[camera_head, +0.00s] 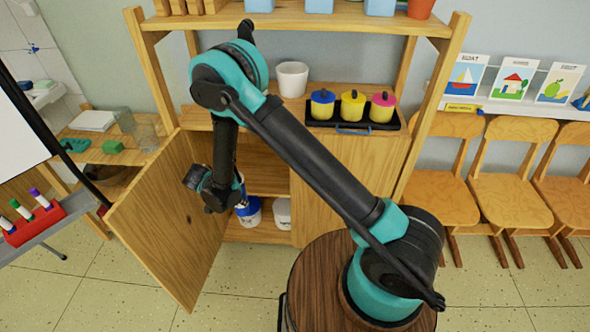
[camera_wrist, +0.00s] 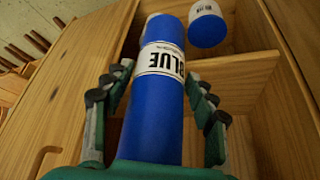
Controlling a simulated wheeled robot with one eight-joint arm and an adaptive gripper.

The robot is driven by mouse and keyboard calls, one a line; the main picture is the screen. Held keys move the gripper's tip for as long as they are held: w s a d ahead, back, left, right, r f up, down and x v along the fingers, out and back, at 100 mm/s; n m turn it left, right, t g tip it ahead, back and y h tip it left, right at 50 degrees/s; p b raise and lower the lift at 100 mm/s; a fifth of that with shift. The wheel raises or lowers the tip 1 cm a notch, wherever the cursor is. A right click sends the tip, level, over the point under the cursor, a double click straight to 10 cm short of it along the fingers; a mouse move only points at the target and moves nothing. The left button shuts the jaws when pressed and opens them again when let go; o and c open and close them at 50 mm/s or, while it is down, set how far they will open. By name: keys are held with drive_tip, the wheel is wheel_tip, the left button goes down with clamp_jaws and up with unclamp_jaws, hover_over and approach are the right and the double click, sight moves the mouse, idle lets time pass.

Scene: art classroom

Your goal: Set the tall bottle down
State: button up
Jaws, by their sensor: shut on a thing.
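The tall bottle (camera_wrist: 157,100) is blue, with a white band marked BLUE that reads upside down in the wrist view. My gripper (camera_wrist: 160,80) has a finger on each side of the bottle and is shut on it. In the head view my gripper (camera_head: 222,192) is in front of the open cabinet, beside the swung-out door. The bottle is mostly hidden behind my arm there. I cannot tell whether its base touches anything.
A second blue container with a white label (camera_wrist: 207,25) stands inside the cabinet. The open wooden door (camera_head: 170,225) is close on the left. A white container (camera_head: 283,212) stands on the lower right of the cabinet. Lidded pots (camera_head: 352,106) sit in a tray on top.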

drive_tip(key=shift+w+f, duration=0.1)
drive_tip(key=shift+f, duration=0.15)
drive_tip(key=w, duration=1.7)
drive_tip(key=shift+w+d+f, duration=0.15)
drive_tip(key=shift+w+d, duration=0.15)
drive_tip(key=shift+w, duration=0.05)
drive_tip(key=shift+f, duration=0.1)
drive_tip(key=o, duration=1.8)
drive_tip(key=shift+v, duration=3.85)
